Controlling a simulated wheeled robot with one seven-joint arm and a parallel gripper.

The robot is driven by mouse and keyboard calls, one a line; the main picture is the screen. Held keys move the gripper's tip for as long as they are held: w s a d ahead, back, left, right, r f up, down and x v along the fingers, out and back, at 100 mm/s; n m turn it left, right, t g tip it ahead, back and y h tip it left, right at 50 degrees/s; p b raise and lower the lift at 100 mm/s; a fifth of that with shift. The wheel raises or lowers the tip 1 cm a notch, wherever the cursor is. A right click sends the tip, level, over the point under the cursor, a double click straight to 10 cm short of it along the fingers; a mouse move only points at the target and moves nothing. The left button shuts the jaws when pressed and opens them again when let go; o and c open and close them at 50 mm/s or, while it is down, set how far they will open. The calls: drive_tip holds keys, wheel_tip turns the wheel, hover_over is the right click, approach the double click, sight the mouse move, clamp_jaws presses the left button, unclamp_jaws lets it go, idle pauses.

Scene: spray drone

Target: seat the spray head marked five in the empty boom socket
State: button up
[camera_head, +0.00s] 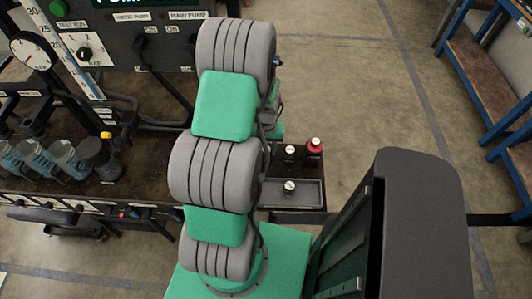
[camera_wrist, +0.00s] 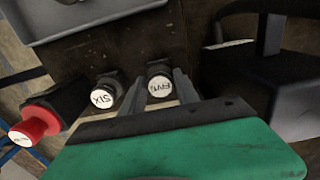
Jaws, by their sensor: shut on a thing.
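The spray head marked FIVE (camera_wrist: 158,88) is a dark round body with a white lettered cap, standing upright on a brown surface in the wrist view. My gripper (camera_wrist: 158,92) has one finger on each side of it and is shut on it. The head view does not show my fingers, which are hidden behind my arm. I cannot make out the empty boom socket in either view.
A spray head marked SIX (camera_wrist: 103,92) stands close left of FIVE, with a red-capped one (camera_wrist: 38,120) beyond. A grey tray (camera_wrist: 85,22) lies above them. A dark block (camera_wrist: 285,95) is at right. Clear floor (camera_head: 345,75) lies behind the bench.

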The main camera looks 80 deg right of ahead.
sight(266, 149)
clamp_jaws()
drive_tip(key=shift+r, duration=0.15)
drive_tip(key=shift+r+p, duration=2.1)
drive_tip(key=shift+r, duration=0.8)
